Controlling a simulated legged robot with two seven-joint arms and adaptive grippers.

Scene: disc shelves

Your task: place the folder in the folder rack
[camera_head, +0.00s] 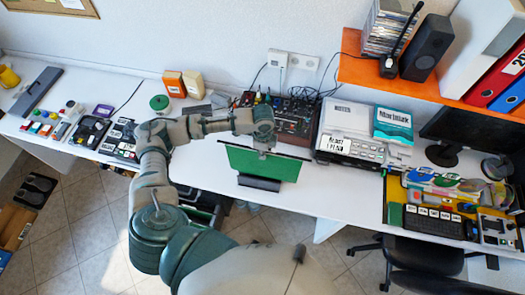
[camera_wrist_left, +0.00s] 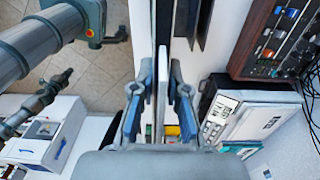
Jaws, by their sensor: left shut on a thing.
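A green folder (camera_head: 285,168) with a dark top edge hangs upright over the front of the white desk in the head view. My left gripper (camera_head: 263,152) is shut on its upper edge. In the left wrist view the fingers (camera_wrist_left: 160,95) close on a thin pale edge (camera_wrist_left: 162,70). A dark, low piece (camera_head: 260,184) shows at the folder's lower edge; it may be the folder rack, but I cannot tell. Dark upright panels (camera_wrist_left: 190,20) stand beside the held edge in the left wrist view.
A mixer (camera_head: 293,122) stands behind the folder, with a white printer-like machine (camera_head: 348,133) to its right. An orange shelf (camera_head: 400,82) holds a speaker (camera_head: 426,47) and binders. A black chair (camera_head: 415,258) stands at the right. Clear desk lies left of the folder.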

